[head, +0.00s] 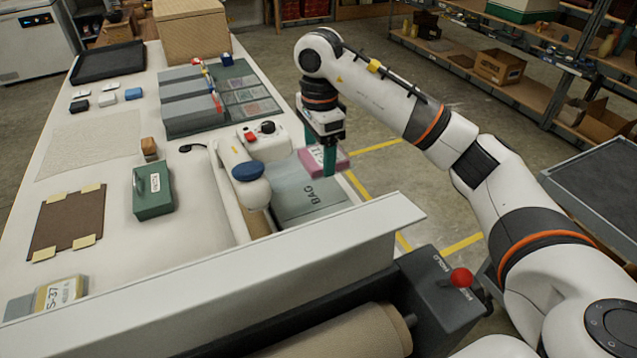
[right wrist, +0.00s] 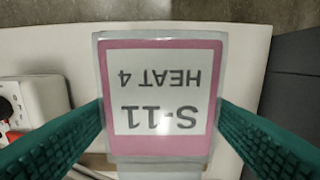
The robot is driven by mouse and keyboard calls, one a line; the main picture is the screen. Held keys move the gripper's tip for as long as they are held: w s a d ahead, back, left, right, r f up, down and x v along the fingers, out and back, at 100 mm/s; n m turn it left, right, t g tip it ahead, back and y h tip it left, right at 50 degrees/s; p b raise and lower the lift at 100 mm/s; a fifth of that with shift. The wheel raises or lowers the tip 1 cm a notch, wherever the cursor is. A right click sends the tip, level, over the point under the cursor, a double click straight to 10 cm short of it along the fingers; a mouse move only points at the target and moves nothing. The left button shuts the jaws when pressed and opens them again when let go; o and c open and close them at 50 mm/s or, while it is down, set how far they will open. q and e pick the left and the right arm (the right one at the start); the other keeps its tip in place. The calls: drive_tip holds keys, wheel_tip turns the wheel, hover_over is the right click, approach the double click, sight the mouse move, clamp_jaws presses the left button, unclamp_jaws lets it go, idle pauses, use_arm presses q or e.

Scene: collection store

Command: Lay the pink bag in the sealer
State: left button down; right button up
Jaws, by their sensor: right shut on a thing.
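The pink bag (head: 336,159) is between the green fingers of my right gripper (head: 326,155), at the bench's right edge. In the right wrist view the bag (right wrist: 160,145) has a white label reading "S-11 HEAT 4", upside down, and a clear edge. My right gripper (right wrist: 160,122) is shut on it, one finger at each side. The white machine that looks like the sealer (head: 275,149), with a red button, black knob and blue-padded arm (head: 249,171), stands just left of the bag. Its jaw is not clear to see. My left gripper is out of view.
A grey mat marked "BAG" (head: 290,197) lies below the bag. A green box (head: 152,192), a brown mat (head: 68,222) and grey trays (head: 190,105) are on the white bench. A raised white ledge (head: 200,285) crosses the near side.

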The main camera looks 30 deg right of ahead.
sight(320, 193)
drive_tip(key=shift+f+p, duration=0.4)
drive_tip(key=shift+f, duration=3.4)
drive_tip(key=shift+f, duration=0.1)
drive_tip(key=o, duration=1.1)
drive_tip(key=shift+c, duration=0.2)
wheel_tip(320, 193, up, 12)
drive_tip(key=shift+r, duration=0.15)
